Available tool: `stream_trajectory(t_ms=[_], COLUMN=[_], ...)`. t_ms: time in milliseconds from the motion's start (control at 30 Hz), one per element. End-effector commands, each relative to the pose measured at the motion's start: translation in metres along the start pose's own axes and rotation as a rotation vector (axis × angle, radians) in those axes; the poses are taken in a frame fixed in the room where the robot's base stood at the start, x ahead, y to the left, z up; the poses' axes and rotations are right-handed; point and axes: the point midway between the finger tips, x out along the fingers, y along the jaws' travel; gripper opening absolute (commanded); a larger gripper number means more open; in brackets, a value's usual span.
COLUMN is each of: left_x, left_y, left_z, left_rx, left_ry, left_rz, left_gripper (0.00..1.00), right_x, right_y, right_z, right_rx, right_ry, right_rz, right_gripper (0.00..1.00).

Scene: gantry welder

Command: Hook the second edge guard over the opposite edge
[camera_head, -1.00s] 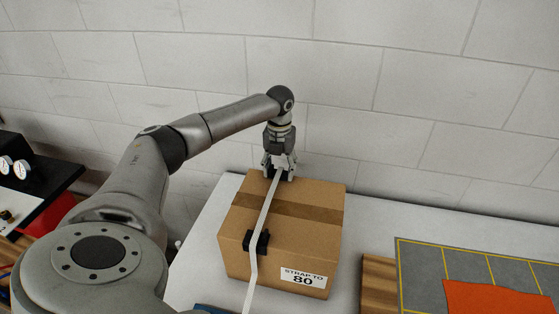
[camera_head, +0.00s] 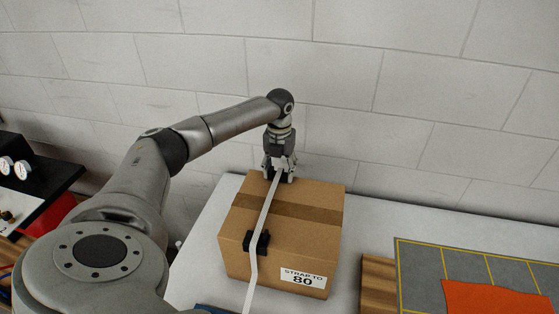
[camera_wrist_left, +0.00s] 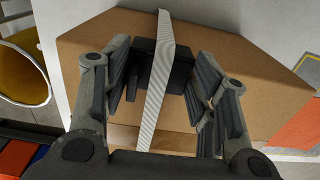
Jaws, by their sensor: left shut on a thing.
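A brown cardboard box (camera_head: 315,240) stands on a light table. One black edge guard (camera_head: 257,241) sits over its near top edge, with a pale strap (camera_head: 263,222) running across it and over the box top. My left gripper (camera_head: 279,176) is at the far top edge, pointing down. In the left wrist view it is shut on the second black edge guard (camera_wrist_left: 183,76), which lies between its fingers at the box edge with the strap across it. The fingers mostly hide this guard in the head view, and I cannot tell whether it is fully seated. My right gripper is not in view.
A white wall (camera_head: 420,100) rises close behind the table (camera_head: 205,250). To the right lie a wooden block (camera_head: 377,285) and a grey mat (camera_head: 420,265) with an orange sheet (camera_head: 495,298). A panel with gauges (camera_head: 12,168) stands at the left.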

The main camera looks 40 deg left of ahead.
Motion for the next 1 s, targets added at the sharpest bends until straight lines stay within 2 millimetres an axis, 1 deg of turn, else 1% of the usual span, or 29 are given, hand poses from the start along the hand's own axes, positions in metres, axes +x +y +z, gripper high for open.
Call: stream_trajectory(t_ms=[33, 67, 200, 267, 500, 567, 667, 767, 1000], left_x=[0.0, 0.0, 0.0, 0.0, 0.0, 0.0, -0.005, -0.018, -0.07], left_y=[0.0, 0.0, 0.0, 0.0, 0.0, 0.0, 0.0, 0.0, -0.001], left_z=[0.0, 0.0, 0.0, 0.0, 0.0, 0.0, 0.001, 0.001, 0.001], left_rx=[0.0, 0.0, 0.0, 0.0, 0.0, 0.0, 0.0, -0.001, 0.0], left_ry=[0.0, 0.0, 0.0, 0.0, 0.0, 0.0, -0.001, -0.003, -0.004], left_rz=[0.0, 0.0, 0.0, 0.0, 0.0, 0.0, -0.001, -0.001, -0.003], left_gripper=[0.37, 0.54, 0.72, 0.78, 0.78, 0.78, 0.78, 0.78, 0.78], right_x=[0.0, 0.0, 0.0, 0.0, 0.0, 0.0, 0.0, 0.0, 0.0], right_y=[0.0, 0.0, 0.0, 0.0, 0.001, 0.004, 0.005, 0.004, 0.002], right_z=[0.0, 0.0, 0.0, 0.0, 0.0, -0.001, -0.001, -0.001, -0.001], right_rx=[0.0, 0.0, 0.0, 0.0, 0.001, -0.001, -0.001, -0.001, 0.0], right_ry=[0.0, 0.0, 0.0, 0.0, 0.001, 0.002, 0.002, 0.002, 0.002], right_rz=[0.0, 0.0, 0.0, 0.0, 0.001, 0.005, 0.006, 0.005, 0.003], right_gripper=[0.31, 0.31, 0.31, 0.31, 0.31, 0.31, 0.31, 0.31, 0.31])
